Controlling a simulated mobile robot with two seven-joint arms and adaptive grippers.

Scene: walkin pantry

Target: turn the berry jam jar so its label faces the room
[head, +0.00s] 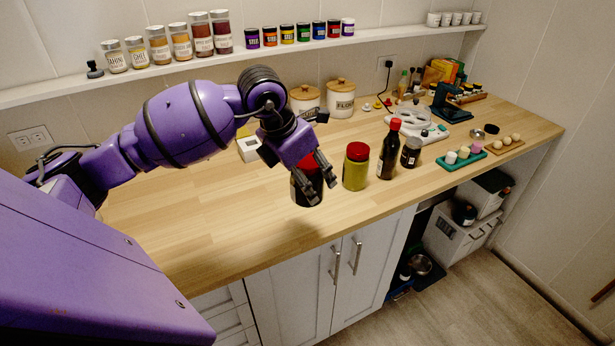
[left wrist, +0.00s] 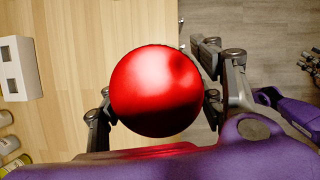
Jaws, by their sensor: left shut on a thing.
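The dark jar with a red lid, which I take to be the berry jam jar (head: 300,188), stands at the left end of the front row on the wooden counter. My left gripper (head: 321,181) is shut on it from above, with a finger on either side. In the left wrist view the round red lid (left wrist: 155,90) fills the space between the fingers and hides the body below. I cannot see a label on the jar. Dark fingers of my right gripper (left wrist: 312,64) show at the right edge of the left wrist view; their opening is unclear.
A yellow-green jar with a red lid (head: 356,170) stands close to the right of the held jar. A dark bottle (head: 388,155) and a small dark jar (head: 411,153) follow. A small white box (head: 248,149) sits behind left. The counter's left front (head: 200,225) is clear.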

